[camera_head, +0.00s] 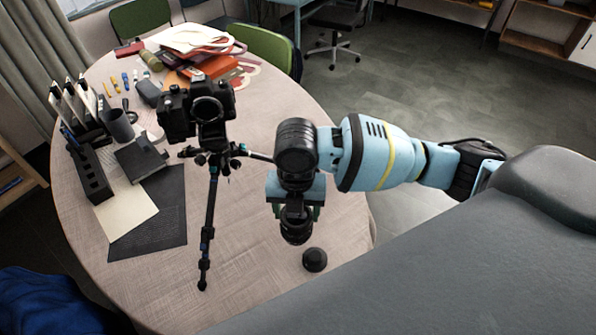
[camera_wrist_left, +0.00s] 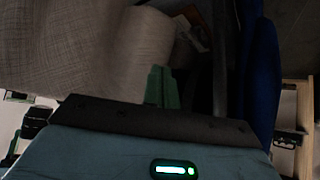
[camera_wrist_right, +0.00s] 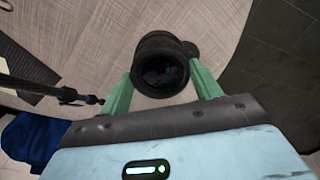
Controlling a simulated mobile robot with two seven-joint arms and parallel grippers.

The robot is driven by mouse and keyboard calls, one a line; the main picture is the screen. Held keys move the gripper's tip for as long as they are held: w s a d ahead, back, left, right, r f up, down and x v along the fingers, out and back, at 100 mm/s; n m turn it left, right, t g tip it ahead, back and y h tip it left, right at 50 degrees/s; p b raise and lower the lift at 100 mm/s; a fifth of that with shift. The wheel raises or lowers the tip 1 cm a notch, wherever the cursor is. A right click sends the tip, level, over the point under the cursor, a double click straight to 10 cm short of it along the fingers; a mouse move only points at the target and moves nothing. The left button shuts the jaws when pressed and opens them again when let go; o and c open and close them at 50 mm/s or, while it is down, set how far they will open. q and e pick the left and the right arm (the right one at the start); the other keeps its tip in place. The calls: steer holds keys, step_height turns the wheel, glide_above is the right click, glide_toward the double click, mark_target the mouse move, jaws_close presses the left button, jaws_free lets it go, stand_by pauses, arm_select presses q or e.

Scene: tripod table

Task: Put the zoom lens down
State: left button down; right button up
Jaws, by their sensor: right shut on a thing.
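The zoom lens (camera_head: 296,226) is a black cylinder held by my right gripper (camera_head: 296,208), upright above the near right part of the round table (camera_head: 150,290). In the right wrist view, the green fingers of my right gripper (camera_wrist_right: 163,88) press on both sides of the zoom lens (camera_wrist_right: 160,65), and its glass end faces the camera. I cannot tell whether its lower end touches the table. My left gripper (camera_wrist_left: 161,88) shows only in the left wrist view, its green fingers together with nothing between them.
A black camera (camera_head: 208,103) stands on a tripod (camera_head: 207,235) left of my right gripper. A small round black piece (camera_head: 315,260) lies beside the lens near the table edge. A dark mat (camera_head: 160,215), a slotted holder (camera_head: 90,175) and piled bags (camera_head: 205,65) lie farther off.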

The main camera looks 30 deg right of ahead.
steer(key=w+d+f, duration=0.4)
steer(key=w+d, duration=0.3)
steer(key=w, duration=0.3)
steer(key=shift+d+f, duration=0.35)
steer(key=o, duration=1)
steer(key=shift+b, duration=0.3)
steer(key=shift+o, duration=0.2)
step_height(320, 180, up, 12)
